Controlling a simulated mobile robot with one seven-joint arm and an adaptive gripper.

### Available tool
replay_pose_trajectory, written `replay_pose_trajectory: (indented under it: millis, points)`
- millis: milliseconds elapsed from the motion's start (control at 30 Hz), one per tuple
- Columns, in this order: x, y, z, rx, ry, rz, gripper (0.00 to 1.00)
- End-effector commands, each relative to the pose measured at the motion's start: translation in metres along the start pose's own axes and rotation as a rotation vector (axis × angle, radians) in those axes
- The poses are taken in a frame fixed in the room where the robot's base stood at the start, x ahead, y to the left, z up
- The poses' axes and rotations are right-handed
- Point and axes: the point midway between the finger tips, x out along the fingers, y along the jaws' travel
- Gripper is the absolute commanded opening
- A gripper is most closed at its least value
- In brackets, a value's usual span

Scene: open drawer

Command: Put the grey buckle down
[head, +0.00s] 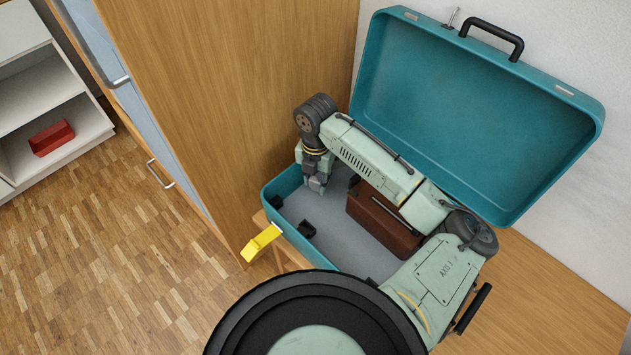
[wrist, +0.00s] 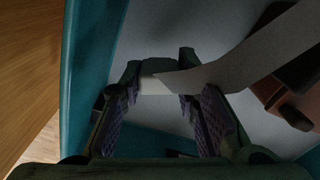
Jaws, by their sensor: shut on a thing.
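My gripper (head: 317,184) reaches down inside the left end of the open teal suitcase (head: 272,203), just above its grey floor. In the wrist view my gripper (wrist: 158,88) has its two purple-padded fingers apart, with a pale grey piece (wrist: 157,86) between the tips. I take this piece for the grey buckle; its full shape does not show.
A reddish-brown box (head: 384,225) lies in the suitcase, right of my gripper. Small black pieces (head: 307,229) sit by the near wall. A yellow tag (head: 261,242) hangs outside the rim. A wooden cabinet side (head: 230,90) stands close on the left. The floor between has clear room.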

Motion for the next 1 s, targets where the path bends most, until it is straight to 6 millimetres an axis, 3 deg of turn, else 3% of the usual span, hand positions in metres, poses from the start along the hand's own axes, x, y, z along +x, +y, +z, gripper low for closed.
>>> replay_pose_trajectory:
  millis: [133, 833, 867, 1000]
  points:
    - [0.015, 0.000, 0.000, 0.001, 0.000, 0.000, 0.00]
    - [0.028, 0.000, 0.000, 0.001, 0.000, 0.000, 0.00]
    - [0.028, 0.000, 0.000, 0.001, 0.000, 0.000, 0.29]
    - [0.027, 0.000, 0.000, 0.001, 0.000, 0.000, 0.39]
